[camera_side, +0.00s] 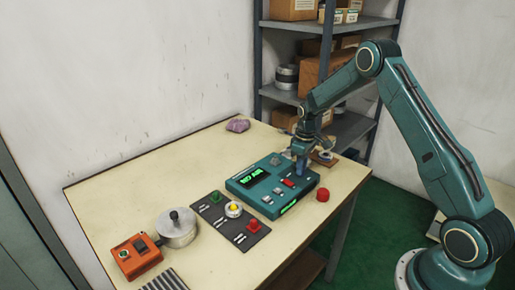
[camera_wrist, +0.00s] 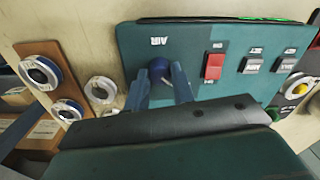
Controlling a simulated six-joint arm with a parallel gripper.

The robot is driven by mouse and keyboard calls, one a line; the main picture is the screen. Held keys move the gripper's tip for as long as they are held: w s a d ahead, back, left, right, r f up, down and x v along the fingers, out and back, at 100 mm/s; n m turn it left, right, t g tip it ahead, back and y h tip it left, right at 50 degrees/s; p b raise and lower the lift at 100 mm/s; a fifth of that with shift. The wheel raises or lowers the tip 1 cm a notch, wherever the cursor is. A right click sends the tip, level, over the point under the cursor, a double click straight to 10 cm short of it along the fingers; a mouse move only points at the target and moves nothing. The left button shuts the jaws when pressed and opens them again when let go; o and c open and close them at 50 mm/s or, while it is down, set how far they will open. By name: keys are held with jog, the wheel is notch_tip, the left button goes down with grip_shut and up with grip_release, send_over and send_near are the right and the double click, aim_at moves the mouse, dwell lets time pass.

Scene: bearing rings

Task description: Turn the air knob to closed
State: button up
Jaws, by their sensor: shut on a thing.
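The air knob (camera_wrist: 159,66) is a dark blue round knob on the teal control box (camera_side: 240,186), beside the upside-down word AIR in the wrist view. My gripper (camera_wrist: 161,76) has its two blue fingers on either side of the knob and is shut on it. In the side view my gripper (camera_side: 300,168) points down at the back right of the box and hides the knob. The knob's pointer and setting cannot be made out. The box's dark screen (camera_side: 251,177) shows green text too small to read surely.
A red switch (camera_wrist: 214,66) and grey switches (camera_wrist: 250,64) sit near the knob. A wooden board with rings (camera_wrist: 42,72) lies close by. A dark button board (camera_side: 222,222), red round piece (camera_side: 323,194), metal pot (camera_side: 177,230) and orange box (camera_side: 138,258) stand around. The table's left back is mostly clear.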

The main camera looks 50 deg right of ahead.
jog(key=shift+w, duration=0.1)
jog(key=o, duration=1)
jog(key=shift+r, duration=0.2)
jog(key=r, duration=1.3)
jog(key=shift+d+r, duration=0.2)
jog(key=shift+r, duration=0.05)
